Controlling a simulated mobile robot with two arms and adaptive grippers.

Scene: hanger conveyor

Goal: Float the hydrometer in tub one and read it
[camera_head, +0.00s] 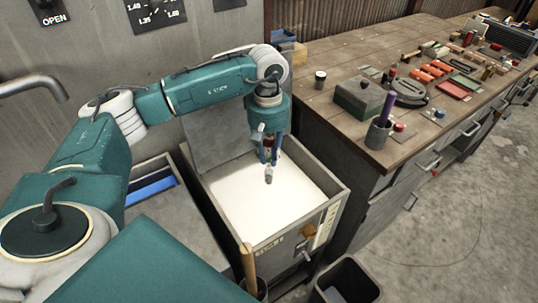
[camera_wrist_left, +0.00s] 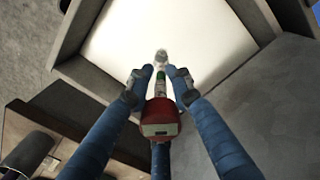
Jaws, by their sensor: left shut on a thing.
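My left gripper (camera_head: 268,158) is above the tub (camera_head: 333,216) with the white surface (camera_head: 240,205), its blue fingers pointing down. It is shut on the hydrometer, a slim upright piece with a grey lower end (camera_head: 268,175). In the left wrist view, the gripper (camera_wrist_left: 160,85) closes around the hydrometer's stem, with a red block-like top (camera_wrist_left: 161,118) nearer the camera and a clear grey tip (camera_wrist_left: 161,57) against the white. I cannot tell whether the tip touches the white surface. Fingers hide part of the stem. My right gripper is not in view.
A workbench (camera_head: 330,60) with a green box (camera_head: 358,97), a cup with a purple-handled tool (camera_head: 380,130) and several tools stands to the right. A dark bin (camera_head: 350,280) is at the front.

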